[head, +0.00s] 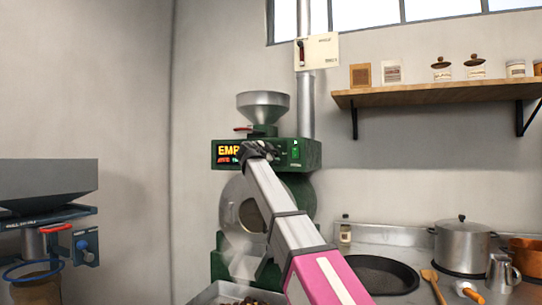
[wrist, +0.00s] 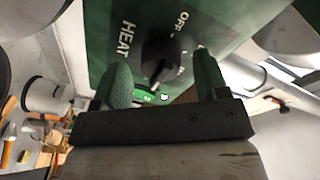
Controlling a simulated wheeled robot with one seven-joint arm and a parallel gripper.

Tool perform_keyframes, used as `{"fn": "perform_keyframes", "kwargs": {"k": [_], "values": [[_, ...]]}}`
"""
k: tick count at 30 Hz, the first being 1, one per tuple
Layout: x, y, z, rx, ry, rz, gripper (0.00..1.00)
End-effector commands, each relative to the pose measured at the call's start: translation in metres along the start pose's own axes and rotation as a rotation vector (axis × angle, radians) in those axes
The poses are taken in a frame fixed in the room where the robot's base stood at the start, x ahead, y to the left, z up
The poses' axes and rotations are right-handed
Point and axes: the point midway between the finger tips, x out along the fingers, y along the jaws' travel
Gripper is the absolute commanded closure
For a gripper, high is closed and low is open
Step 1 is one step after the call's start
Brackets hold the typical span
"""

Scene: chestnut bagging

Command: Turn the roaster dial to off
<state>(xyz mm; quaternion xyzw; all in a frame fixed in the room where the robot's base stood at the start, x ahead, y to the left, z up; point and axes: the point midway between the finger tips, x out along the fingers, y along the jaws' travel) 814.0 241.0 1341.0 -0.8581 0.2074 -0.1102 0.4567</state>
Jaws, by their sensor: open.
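The green roaster (head: 312,155) stands against the back wall in the head view. Its lit display (head: 228,151) reads "EMP", the rest hidden behind my arm. In the wrist view, the black dial (wrist: 160,52) sits on the green panel (wrist: 105,30), with HEAT printed to its left and OFF to its upper right. I cannot tell clearly which label its pointer faces. My gripper (wrist: 162,66) is open, its two green fingers on either side of the dial. I cannot tell whether they touch it. In the head view my gripper (head: 262,149) hides the dial.
A metal hopper (head: 263,103) tops the roaster, and a switch box (head: 317,51) hangs on the pipe above. A counter at right holds a black pan (head: 378,276) and a lidded pot (head: 463,245). A tray (head: 215,292) lies below the roaster. A bagging machine (head: 50,185) stands at left.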

Motion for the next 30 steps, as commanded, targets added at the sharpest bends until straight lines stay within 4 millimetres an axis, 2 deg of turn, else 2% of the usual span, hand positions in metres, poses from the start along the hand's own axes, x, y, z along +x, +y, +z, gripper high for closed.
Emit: {"fn": "perform_keyframes", "kwargs": {"k": [7, 9, 12, 23, 30], "values": [[0.0006, 0.0001, -0.0002, 0.000, 0.000, 0.000, 0.33], [0.0005, 0.0001, -0.0002, 0.000, 0.000, 0.000, 0.56], [0.0004, 0.0001, -0.0002, 0.000, 0.000, 0.000, 0.82], [0.0003, 0.0007, -0.0002, -0.038, 0.003, -0.003, 0.82], [0.0002, 0.0015, -0.0001, -0.175, 0.013, -0.018, 0.82]]}}
